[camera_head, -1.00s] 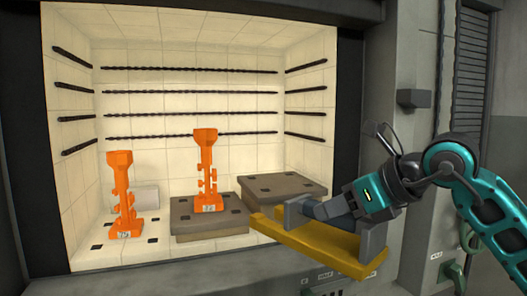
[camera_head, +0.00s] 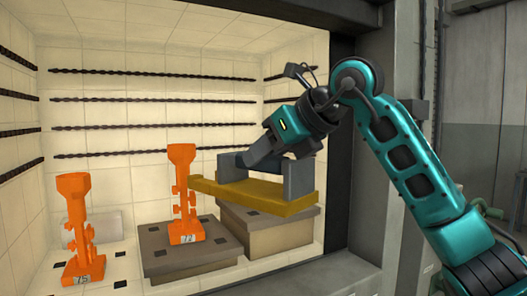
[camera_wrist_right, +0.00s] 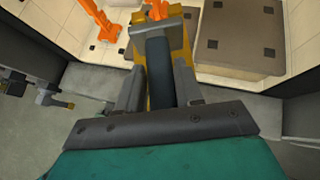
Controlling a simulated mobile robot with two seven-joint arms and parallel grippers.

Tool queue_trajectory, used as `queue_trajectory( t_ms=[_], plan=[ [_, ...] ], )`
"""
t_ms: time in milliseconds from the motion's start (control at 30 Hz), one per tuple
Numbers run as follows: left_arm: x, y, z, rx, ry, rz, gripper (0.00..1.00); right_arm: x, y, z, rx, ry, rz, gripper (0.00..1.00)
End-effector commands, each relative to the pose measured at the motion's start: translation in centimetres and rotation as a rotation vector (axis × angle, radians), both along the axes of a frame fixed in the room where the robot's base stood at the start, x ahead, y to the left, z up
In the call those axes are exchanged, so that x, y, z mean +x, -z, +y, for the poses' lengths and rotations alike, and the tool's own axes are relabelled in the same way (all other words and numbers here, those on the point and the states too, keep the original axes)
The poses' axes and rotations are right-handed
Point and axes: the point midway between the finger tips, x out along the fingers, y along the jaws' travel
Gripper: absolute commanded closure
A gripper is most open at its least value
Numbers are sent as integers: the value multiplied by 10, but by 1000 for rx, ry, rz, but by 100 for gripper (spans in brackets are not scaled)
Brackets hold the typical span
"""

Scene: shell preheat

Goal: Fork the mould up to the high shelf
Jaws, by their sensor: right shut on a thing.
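An orange mould (camera_head: 183,195) stands upright on the low grey slab (camera_head: 160,262) in the kiln. A second orange mould (camera_head: 76,225), marked 75, stands upright on the floor at left. My right gripper (camera_head: 262,158) is shut on the dark handle of the yellow fork (camera_head: 255,197). The fork's left end meets the slab mould in the head view; contact is unclear. In the right wrist view, the gripper (camera_wrist_right: 160,85) holds the handle, and orange (camera_wrist_right: 158,10) shows between the fork's tines (camera_wrist_right: 181,35). The taller slab-topped shelf (camera_head: 270,235) stands behind the fork, its top partly hidden. My left gripper is out of view.
The pale tiled kiln walls carry dark twisted heating rods (camera_head: 150,127) at the back and sides. A pale block (camera_head: 108,226) sits behind the left mould. The kiln's dark frame and grey pillar (camera_head: 372,200) stand right. Space above the moulds is clear.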

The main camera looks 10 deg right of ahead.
Motion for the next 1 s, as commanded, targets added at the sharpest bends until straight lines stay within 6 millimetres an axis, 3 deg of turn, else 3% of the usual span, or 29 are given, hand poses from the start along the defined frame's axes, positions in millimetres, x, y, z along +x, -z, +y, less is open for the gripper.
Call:
queue_trajectory(
  t_ms=[667,1000],
  plan=[
    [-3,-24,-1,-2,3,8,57,42,3,34,1,-2,-1,100],
    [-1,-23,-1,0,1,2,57,64,4,51,2,-1,-3,100]
  ],
)
